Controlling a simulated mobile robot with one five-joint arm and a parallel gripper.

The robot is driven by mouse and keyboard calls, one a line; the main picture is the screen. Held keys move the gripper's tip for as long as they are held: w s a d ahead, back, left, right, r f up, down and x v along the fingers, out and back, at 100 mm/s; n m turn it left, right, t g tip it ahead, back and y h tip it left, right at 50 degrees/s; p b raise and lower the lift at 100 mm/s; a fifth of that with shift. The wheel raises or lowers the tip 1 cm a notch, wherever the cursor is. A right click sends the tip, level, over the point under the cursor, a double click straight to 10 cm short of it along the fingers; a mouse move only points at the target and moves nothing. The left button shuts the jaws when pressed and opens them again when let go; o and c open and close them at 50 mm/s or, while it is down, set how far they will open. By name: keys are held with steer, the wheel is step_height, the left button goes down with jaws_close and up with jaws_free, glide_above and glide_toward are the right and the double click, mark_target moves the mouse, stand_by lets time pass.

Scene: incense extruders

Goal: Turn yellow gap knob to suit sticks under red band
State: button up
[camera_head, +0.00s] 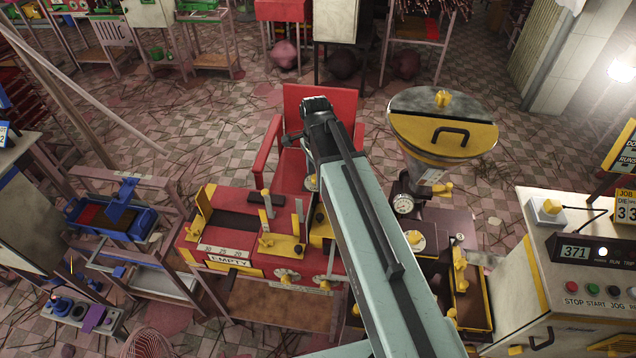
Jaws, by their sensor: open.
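Several yellow knobs show, and I cannot tell which is the gap knob. One yellow knob (415,237) sits on a pale dial right of my arm, and another (551,206) is on a white box at the right. The red machine (193,232) at centre left carries yellow levers and plates, a strip of small numbers (222,250) and a sign reading EMPTY (229,261). Two pale round dials (288,277) are on its front. I cannot make out a red band or the sticks.
A yellow-rimmed hopper (452,143) stands above a pressure gauge (404,206) right of my arm. A red chair (305,115) is behind the machine. A control box (586,252) reading 371 is at the right. A blue-trimmed bench (115,216) stands left.

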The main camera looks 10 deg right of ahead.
steer(key=shift+s+f, duration=0.1)
jaws_close()
steer(key=shift+d, duration=0.15)
